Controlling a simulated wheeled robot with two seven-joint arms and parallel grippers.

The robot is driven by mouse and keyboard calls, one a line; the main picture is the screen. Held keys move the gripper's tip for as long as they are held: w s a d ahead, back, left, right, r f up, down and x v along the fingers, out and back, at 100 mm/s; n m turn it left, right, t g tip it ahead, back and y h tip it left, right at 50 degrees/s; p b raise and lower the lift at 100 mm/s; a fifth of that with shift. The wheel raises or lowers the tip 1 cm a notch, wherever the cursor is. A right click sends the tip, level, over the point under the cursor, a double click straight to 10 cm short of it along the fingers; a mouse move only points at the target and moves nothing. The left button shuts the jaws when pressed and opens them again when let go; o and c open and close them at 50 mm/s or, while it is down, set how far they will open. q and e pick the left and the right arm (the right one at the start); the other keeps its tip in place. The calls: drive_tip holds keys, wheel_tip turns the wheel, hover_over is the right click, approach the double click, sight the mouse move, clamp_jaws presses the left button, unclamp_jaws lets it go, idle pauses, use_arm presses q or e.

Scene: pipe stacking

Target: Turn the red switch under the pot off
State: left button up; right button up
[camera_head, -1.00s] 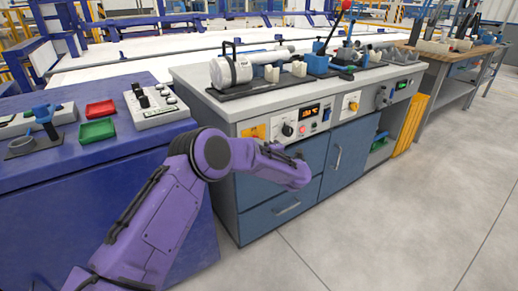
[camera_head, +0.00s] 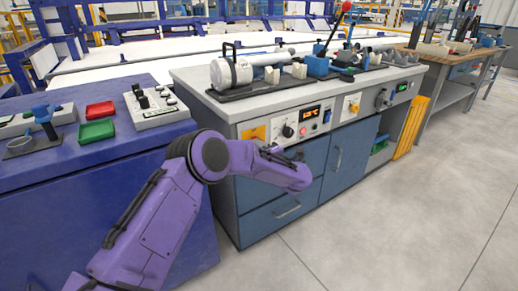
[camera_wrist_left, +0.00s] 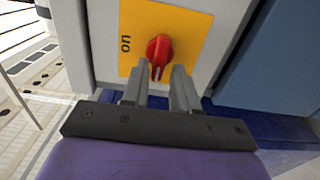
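The red switch (camera_wrist_left: 158,50) is a knob on a yellow plate (camera_wrist_left: 185,22) marked "on", close ahead in the left wrist view. My left gripper (camera_wrist_left: 160,68) is open, its two grey fingertips just in front of the lower part of the switch, one to each side. I cannot tell whether they touch it. The white pot (camera_head: 230,72) lies on the bench top above. My right gripper is not in view.
The grey bench (camera_head: 320,93) has other controls beside the plate, including a black knob (camera_head: 288,131) and a lit display (camera_head: 311,115). A blue table (camera_head: 90,165) with red (camera_head: 100,109) and green trays (camera_head: 96,131) stands to the left. Floor at right is clear.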

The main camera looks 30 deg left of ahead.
use_arm(q)
drive_tip(key=shift+o, duration=0.2)
drive_tip(key=shift+r, duration=0.1)
drive_tip(key=p+v, duration=0.1)
drive_tip(key=v, duration=0.9)
drive_tip(key=shift+s+d, duration=0.15)
drive_tip(key=shift+d, duration=0.05)
